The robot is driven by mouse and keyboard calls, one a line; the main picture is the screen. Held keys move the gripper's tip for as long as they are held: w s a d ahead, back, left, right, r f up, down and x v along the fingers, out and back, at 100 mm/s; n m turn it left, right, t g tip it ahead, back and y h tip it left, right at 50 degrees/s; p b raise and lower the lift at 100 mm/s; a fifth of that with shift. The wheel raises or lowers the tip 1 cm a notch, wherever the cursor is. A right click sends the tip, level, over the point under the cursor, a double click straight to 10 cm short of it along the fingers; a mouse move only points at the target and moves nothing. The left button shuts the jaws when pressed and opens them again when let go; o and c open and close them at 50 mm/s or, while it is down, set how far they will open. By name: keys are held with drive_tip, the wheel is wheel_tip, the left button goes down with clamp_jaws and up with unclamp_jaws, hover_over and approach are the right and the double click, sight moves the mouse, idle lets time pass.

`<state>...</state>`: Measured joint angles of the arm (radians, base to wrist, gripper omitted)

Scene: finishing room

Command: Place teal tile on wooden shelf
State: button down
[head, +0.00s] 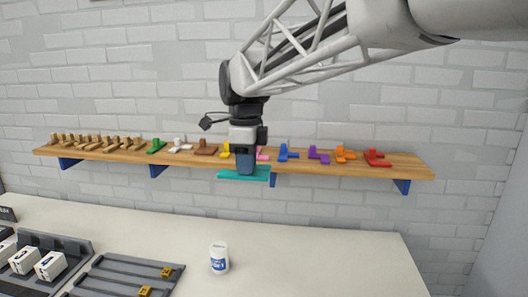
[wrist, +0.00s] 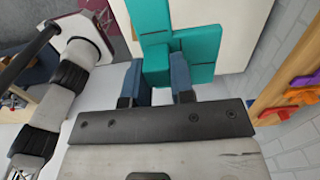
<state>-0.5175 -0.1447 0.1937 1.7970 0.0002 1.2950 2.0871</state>
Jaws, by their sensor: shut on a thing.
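My gripper (head: 245,163) is shut on the teal tile (head: 230,175), which shows as a flat, level piece under the fingers. In the wrist view the two blue fingers (wrist: 157,80) hold the teal tile's raised block, and its flat arms (wrist: 150,17) spread out beyond them. The wooden shelf (head: 408,167) runs along the brick wall on blue brackets.
Colored pieces line the shelf: green (head: 156,146), white (head: 180,145), brown (head: 205,148), yellow (head: 225,150), pink (head: 262,155), blue (head: 287,153), purple (head: 318,155), orange (head: 345,154), red (head: 376,158). Several wooden pieces (head: 95,143) stand left. A white bottle (head: 219,258) stands on the table (head: 320,250).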

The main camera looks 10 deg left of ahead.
drive_tip(key=w+d+r+m, duration=0.1)
drive_tip(key=w+d+m, duration=0.4)
drive_tip(key=w+d, duration=0.5)
drive_tip(key=w+d+m, duration=0.6)
drive_tip(key=d, duration=0.9)
drive_tip(key=w+d+m, duration=0.2)
drive_tip(key=d+m, duration=0.1)
drive_tip(key=d, duration=0.7)
drive_tip(key=w+d+m, duration=0.2)
drive_tip(key=d+m, duration=0.2)
drive_tip(key=d, duration=0.6)
drive_tip(key=shift+d+f, duration=0.15)
drive_tip(key=shift+f, duration=1.1)
drive_tip(key=shift+d+f, duration=0.15)
drive_tip(key=shift+f, duration=1.05)
drive_tip(key=shift+w, duration=0.2)
drive_tip(key=w+d, duration=0.1)
drive_tip(key=w, duration=0.4)
drive_tip(key=w+d+f, duration=0.1)
drive_tip(key=w, duration=0.4)
drive_tip(key=w+d, duration=0.1)
drive_tip(key=w, duration=0.4)
drive_tip(key=shift+w+f, duration=0.2)
drive_tip(key=shift+f, duration=0.1)
drive_tip(key=shift+f, duration=1.75)
